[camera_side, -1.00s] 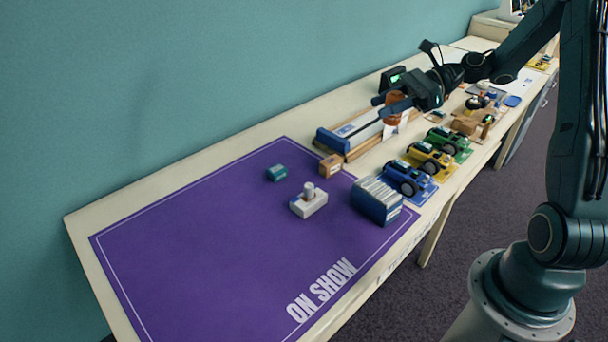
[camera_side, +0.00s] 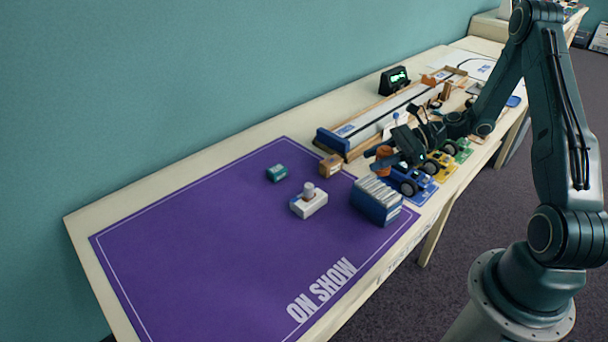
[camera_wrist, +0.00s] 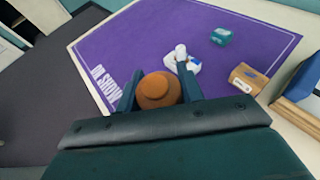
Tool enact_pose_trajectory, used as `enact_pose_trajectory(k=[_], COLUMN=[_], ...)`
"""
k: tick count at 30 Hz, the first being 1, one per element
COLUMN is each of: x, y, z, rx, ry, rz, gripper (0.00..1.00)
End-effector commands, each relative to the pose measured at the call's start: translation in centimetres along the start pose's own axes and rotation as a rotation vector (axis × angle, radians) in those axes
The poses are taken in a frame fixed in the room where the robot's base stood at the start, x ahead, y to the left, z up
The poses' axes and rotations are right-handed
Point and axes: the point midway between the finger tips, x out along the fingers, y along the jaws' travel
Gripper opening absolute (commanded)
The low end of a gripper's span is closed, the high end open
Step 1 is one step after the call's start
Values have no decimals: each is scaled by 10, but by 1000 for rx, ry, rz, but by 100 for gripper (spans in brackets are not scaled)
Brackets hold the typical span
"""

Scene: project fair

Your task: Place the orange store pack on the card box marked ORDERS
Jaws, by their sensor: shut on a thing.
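The orange store pack (camera_side: 384,154) is a round, orange-brown piece with a smaller round top. My gripper (camera_side: 379,159) is shut on it and holds it above the table, near the blue rack and the blue model car. In the wrist view the pack (camera_wrist: 158,92) sits between the two fingers. A small brown card box (camera_side: 331,166) stands at the upper right edge of the purple mat, left of the held pack, and shows in the wrist view (camera_wrist: 247,79) too. It has a pale label, but I cannot read its marking.
The purple ON SHOW mat (camera_side: 200,255) is largely bare. It carries a teal box (camera_side: 277,173), a white block with a knob (camera_side: 309,204) and a blue rack (camera_side: 375,202). A long track (camera_side: 345,141) lies behind, and model cars (camera_side: 412,182) stand on the right.

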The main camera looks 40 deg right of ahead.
Motion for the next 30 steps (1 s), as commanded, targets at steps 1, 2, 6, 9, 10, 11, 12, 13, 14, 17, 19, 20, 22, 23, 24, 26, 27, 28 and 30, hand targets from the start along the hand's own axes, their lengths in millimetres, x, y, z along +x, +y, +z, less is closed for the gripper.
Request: enact_pose_trajectory(k=[1, 2, 6, 9, 10, 11, 12, 13, 14, 17, 19, 20, 22, 23, 24, 26, 27, 28, 30], x=[3, 4, 6, 7, 7, 7, 7, 7, 8, 10, 12, 14, 16, 18, 19, 20, 21, 21, 22], y=[0, 0, -1, -1, -1, -1, -1, -1, -1, -1, 0, 0, 0, 0, 0, -1, -1, -1, -1], z=[-6, -8, -16, -17, -17, -17, -17, -17, -18, -24, -30, -32, -39, -42, -45, -49, -50, -51, -52], rx=[2, 2, -1, -1, -1, -1, -1, -1, 0, 0, 1, 1, 2, 2, 1, 0, 0, 0, -1], ry=[-1, -1, -1, -1, 0, 0, 0, 0, -1, -1, -1, -1, -1, -1, -1, -1, 0, 0, 0], rz=[1, 1, -1, -1, -1, -1, -1, -1, -1, -1, 0, 0, 0, 1, 0, 0, 0, 0, -1], gripper=[13, 13, 13, 13, 13, 13, 13, 13, 13, 13, 13, 13, 13, 13, 13, 13, 13, 13, 13])
